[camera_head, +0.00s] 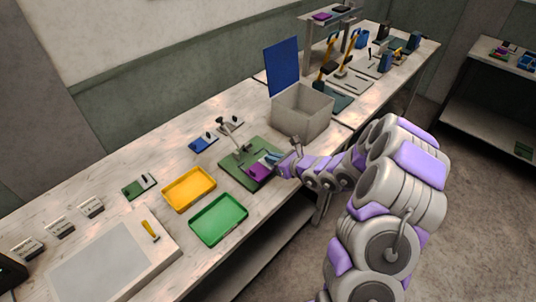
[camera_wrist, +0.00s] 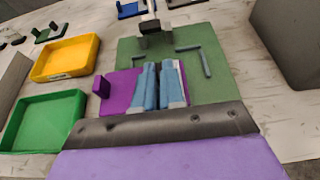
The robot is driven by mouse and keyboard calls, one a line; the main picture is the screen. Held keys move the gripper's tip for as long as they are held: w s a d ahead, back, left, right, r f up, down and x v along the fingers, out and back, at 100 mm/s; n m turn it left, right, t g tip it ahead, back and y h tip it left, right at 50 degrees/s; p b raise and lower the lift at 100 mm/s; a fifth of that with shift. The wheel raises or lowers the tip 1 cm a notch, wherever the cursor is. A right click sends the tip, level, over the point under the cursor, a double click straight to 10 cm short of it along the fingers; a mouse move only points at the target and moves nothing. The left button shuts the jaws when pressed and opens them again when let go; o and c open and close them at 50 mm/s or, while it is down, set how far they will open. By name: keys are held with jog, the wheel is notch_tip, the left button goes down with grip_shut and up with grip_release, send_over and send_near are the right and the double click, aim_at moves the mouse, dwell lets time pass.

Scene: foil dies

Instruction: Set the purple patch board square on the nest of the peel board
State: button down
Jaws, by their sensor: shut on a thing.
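The purple patch board (camera_head: 257,171) is at the near part of the green peel board (camera_head: 231,178). Whether the patch board touches the peel board I cannot tell.
A lever fixture (camera_head: 237,146) stands on the peel board's far side. Yellow (camera_head: 165,201) and green (camera_head: 194,232) trays lie to the left. A grey open bin (camera_head: 296,115) with a blue upright panel (camera_head: 282,66) stands close on the right.

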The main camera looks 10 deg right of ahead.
jog(key=w, duration=0.5)
jog(key=shift+f, duration=0.25)
jog(key=shift+w+a, duration=0.45)
jog(key=shift+w, duration=0.25)
jog(key=shift+w+f, duration=0.15)
jog(key=shift+f, duration=0.15)
jog(key=f, duration=0.1)
jog(key=f+b, duration=0.1)
jog(key=f, duration=0.1)
jog(key=shift+d+f, duration=0.1)
jog(key=shift+d, duration=0.25)
jog(key=c, duration=1.2)
grip_release()
jog(key=shift+a, duration=0.2)
jog(key=shift+c, duration=0.2)
